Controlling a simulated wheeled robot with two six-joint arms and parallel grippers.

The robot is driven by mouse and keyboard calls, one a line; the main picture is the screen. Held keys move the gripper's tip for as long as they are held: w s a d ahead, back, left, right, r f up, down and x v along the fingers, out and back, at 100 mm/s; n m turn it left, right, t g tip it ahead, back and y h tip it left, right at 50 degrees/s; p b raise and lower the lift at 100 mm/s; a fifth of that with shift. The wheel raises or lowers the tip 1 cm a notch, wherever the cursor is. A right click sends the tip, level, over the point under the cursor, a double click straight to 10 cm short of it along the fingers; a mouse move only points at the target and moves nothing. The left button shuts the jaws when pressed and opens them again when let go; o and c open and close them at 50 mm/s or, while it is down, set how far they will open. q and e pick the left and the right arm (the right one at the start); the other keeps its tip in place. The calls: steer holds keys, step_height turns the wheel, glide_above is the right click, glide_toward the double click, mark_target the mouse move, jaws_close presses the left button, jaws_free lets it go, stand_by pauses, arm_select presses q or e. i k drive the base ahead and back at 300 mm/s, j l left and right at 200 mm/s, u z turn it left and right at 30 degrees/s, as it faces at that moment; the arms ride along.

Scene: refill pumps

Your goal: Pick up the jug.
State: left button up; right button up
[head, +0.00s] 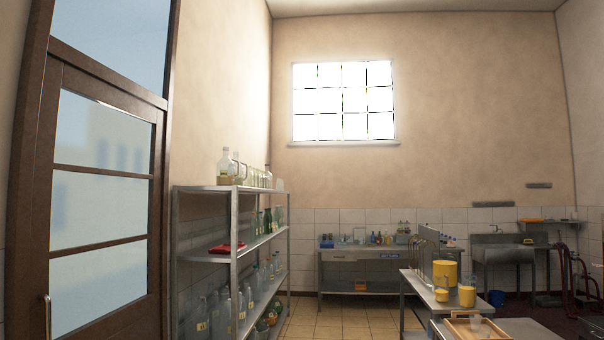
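The largest is a wide yellow tub (445,271) at the back. Neither of my grippers shows in the head view.
A metal shelf rack (233,246) with several bottles stands along the left wall, beyond a brown glazed door (85,190). A workbench (340,256) stands at the back, and a sink (502,251) at the right. Tiled floor (325,318) is clear between rack and tables.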

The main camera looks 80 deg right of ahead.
mark_target(225, 167)
steer(key=z, duration=2.05)
steer(key=u, duration=2.95)
steer(key=z, duration=2.95)
steer(key=i+l+z, duration=0.25)
steer(key=i, duration=0.15)
